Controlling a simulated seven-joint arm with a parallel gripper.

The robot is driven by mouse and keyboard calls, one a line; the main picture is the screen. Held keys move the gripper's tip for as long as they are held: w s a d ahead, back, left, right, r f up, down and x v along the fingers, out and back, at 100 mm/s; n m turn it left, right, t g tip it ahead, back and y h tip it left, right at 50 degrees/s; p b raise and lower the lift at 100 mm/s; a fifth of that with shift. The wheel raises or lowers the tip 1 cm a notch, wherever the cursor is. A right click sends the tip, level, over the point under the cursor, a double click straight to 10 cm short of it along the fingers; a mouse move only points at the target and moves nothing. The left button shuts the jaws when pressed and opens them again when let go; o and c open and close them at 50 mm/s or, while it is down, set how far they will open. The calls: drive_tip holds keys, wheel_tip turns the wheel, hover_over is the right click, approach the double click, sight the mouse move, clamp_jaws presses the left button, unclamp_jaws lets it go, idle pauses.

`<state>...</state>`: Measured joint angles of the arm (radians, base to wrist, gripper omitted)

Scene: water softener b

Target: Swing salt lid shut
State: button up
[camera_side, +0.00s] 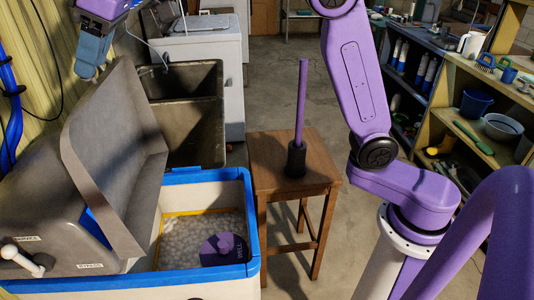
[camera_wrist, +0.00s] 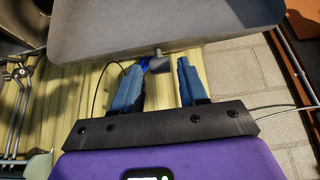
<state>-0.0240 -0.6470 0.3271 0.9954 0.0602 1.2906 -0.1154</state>
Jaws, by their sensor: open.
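The salt lid (camera_side: 118,150) is a grey panel that stands raised, tilted up over the left of the softener tank (camera_side: 250,215) with the blue rim. A grey panel (camera_wrist: 165,25), likely the lid, fills the top, just beyond the fingertips.
A wooden stool (camera_side: 290,165) with a purple rod (camera_side: 301,100) in a black holder stands right of the tank. A dark double sink (camera_side: 185,110) is behind the tank. Blue hoses (camera_side: 12,110) and a yellow panelled wall (camera_side: 50,60) are at left. Shelves (camera_side: 480,100) stand at right.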

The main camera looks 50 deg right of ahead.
drive_tip(key=shift+w+a+f, duration=0.2)
drive_tip(key=shift+a+f, duration=0.05)
drive_tip(key=shift+f, duration=0.35)
drive_tip(key=c, duration=0.7)
drive_tip(key=shift+s+d, duration=0.35)
drive_tip(key=shift+s+d+f, duration=0.3)
drive_tip(key=shift+s+d, duration=0.6)
drive_tip(key=shift+s+d+f, duration=0.3)
drive_tip(key=shift+s+d, duration=0.55)
drive_tip(key=shift+s+d+f, duration=0.3)
drive_tip(key=shift+s+d, duration=0.6)
drive_tip(key=shift+s+d+f, duration=0.65)
drive_tip(key=shift+s+d, duration=0.25)
drive_tip(key=shift+s+d+f, duration=0.7)
drive_tip(key=shift+s+d, duration=0.25)
drive_tip(key=shift+s+d+f, duration=0.65)
drive_tip(key=shift+s+d, duration=0.25)
